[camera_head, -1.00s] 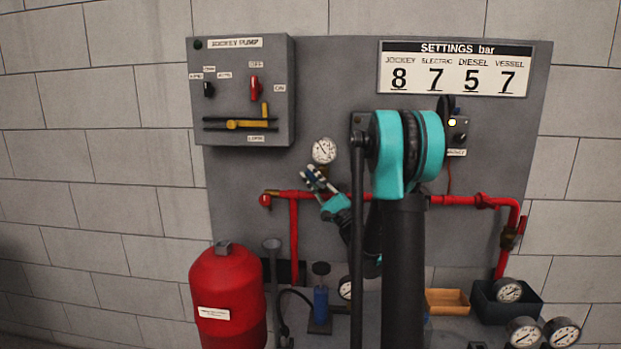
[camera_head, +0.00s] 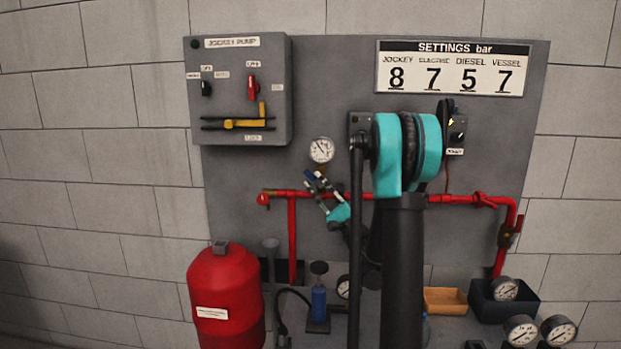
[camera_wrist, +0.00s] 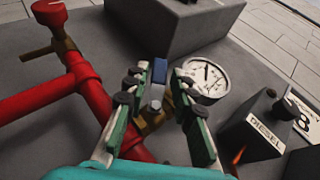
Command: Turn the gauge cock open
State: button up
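The gauge cock has a blue-tipped lever (camera_wrist: 159,70) and a brass body (camera_wrist: 151,121) on the red pipe below the pressure gauge. In the wrist view the lever stands up between the two fingers of my gripper (camera_wrist: 158,93). The fingers are apart, one on each side, with visible gaps to the lever. The gauge (camera_wrist: 205,78) is just right of the fingers. In the head view my gripper (camera_head: 321,191) is at the pipe under the gauge (camera_head: 321,150). The cock body is mostly hidden there by the fingers.
A red pipe (camera_head: 455,200) runs across the grey panel. The jockey pump box (camera_head: 240,90) is above left, and a diesel box (camera_wrist: 252,128) is close right in the wrist view. A red tank (camera_head: 226,285) stands lower left. Loose gauges and a dark bin (camera_head: 505,308) are lower right.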

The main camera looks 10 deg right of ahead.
jog(key=v, duration=0.8)
jog(key=shift+s+d+f, duration=0.1)
jog(key=shift+f, duration=0.05)
